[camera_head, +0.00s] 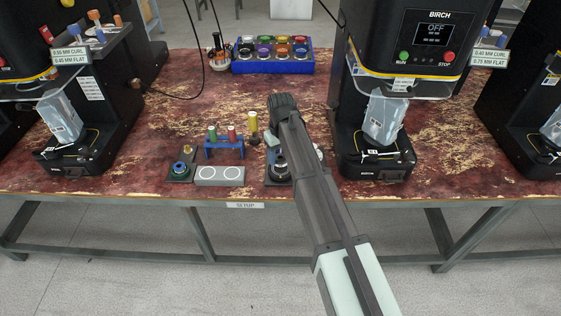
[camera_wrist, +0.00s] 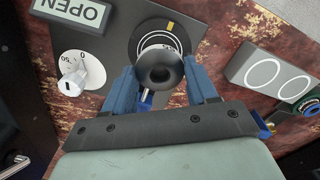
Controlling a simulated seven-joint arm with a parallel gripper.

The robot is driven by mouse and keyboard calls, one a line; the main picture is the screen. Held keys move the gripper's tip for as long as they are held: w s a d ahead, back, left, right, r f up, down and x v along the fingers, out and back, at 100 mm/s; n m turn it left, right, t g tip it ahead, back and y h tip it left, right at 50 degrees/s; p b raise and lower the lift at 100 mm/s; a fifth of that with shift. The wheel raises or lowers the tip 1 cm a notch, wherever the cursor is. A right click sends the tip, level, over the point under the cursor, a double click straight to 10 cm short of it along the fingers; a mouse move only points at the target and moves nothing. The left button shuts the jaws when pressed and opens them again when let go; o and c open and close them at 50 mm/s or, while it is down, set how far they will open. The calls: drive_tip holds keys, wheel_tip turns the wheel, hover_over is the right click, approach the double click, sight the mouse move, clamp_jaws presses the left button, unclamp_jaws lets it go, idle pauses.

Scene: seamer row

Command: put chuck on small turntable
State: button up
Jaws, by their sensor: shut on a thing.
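My gripper (camera_wrist: 162,88) is shut on a dark, round, flared piece with a hollow centre, which I take as the chuck (camera_wrist: 160,66). Its blue fingers stand on either side of it. Below it is a dark ring with a yellow mark and a pale scaled disc, likely the small turntable (camera_wrist: 138,42), on a grey plate. The chuck covers part of the disc, and I cannot tell whether it touches it. In the head view, my arm covers much of this spot, and a dark round part (camera_head: 279,166) shows beside it.
A white dial knob (camera_wrist: 72,83) and an OPEN sign (camera_wrist: 75,10) are left of the ring. A blue rack (camera_head: 224,150) stands behind; a black BIRCH machine (camera_head: 375,160) stands right.

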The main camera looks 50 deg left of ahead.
sight(281, 161)
drive_tip(key=shift+f, duration=1.6)
drive_tip(key=shift+f, duration=0.15)
drive_tip(key=o, duration=1.2)
drive_tip(key=shift+r, duration=6.2)
drive_tip(key=shift+d, duration=0.1)
